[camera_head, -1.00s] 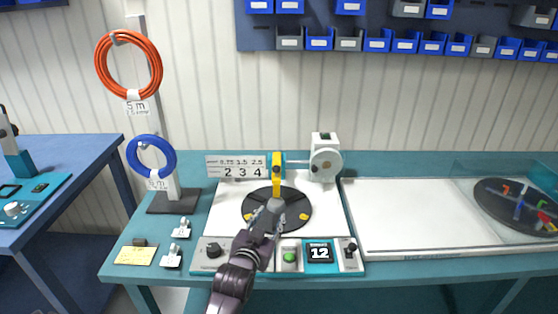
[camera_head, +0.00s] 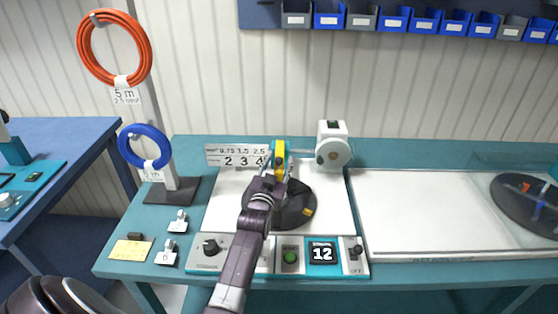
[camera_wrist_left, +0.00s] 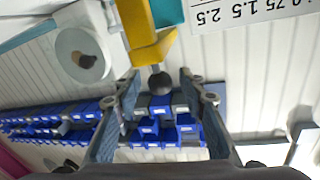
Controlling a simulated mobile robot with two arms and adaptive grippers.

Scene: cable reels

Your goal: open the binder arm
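The binder arm is a yellow bar (camera_head: 280,157) on a teal mount at the back of the coiling unit. In the left wrist view, the yellow arm (camera_wrist_left: 152,48) shows close up, with a dark round knob (camera_wrist_left: 160,83) at its end. My left gripper (camera_head: 278,170) is at the arm, above the black disc (camera_head: 296,207), and hides part of it. In the wrist view its two fingers (camera_wrist_left: 158,88) stand apart on either side of the knob, with visible gaps. My right gripper is not in view.
A white measuring unit (camera_head: 333,150) stands right of the arm, and a number plate (camera_head: 236,156) stands left. The control panel (camera_head: 215,250) lies along the front. A cable stand (camera_head: 172,187) is at left.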

